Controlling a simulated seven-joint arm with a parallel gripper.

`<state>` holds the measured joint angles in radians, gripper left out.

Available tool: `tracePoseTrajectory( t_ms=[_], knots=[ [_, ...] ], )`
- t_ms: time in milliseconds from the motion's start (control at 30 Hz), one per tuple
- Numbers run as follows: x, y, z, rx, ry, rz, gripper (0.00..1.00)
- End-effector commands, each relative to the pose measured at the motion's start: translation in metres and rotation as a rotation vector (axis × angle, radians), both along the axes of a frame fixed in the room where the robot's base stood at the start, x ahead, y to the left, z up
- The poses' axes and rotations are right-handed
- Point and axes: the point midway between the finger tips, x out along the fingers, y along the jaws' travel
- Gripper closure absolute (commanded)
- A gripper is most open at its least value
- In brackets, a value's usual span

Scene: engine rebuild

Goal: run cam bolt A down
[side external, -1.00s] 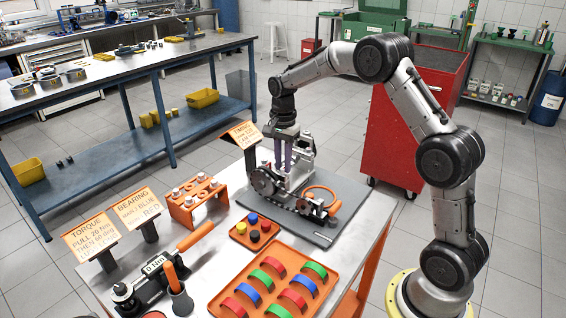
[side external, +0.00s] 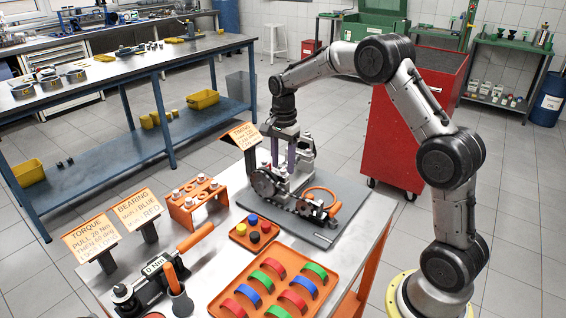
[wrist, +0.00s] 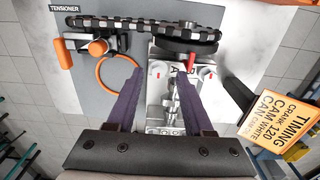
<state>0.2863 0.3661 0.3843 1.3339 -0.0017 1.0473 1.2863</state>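My gripper (wrist: 161,74) points down over the engine block (wrist: 153,112), with its two purple fingers spread and nothing held between them. The gripper (side external: 283,155) also shows above the engine in the side view. Below and between the fingers lies a silver shaft-like part (wrist: 173,98) on the block. A pale round boss (wrist: 157,71) is near the left fingertip and another (wrist: 205,73) is right of the right fingertip. I cannot tell which piece is cam bolt A; the fingers hide parts of the block.
A dark gear (wrist: 185,47) with a red pointer and a chain (wrist: 135,24) lie beyond the fingertips. The tensioner with its orange ring (wrist: 118,73) is left. The timing sign (wrist: 285,120) stands close on the right. An orange bolt rack (side external: 190,203) stands nearby.

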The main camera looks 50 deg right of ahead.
Motion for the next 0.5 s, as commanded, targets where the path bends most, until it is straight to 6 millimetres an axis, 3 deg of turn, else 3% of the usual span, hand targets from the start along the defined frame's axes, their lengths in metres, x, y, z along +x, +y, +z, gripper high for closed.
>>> tracePoseTrajectory(
  t_ms=[267, 500],
  knots=[
    [-0.001, 0.001, -0.001, 0.003, 0.006, 0.001, 0.49],
    [-0.001, 0.001, 0.028, 0.002, 0.002, 0.001, 0.49]
  ],
)
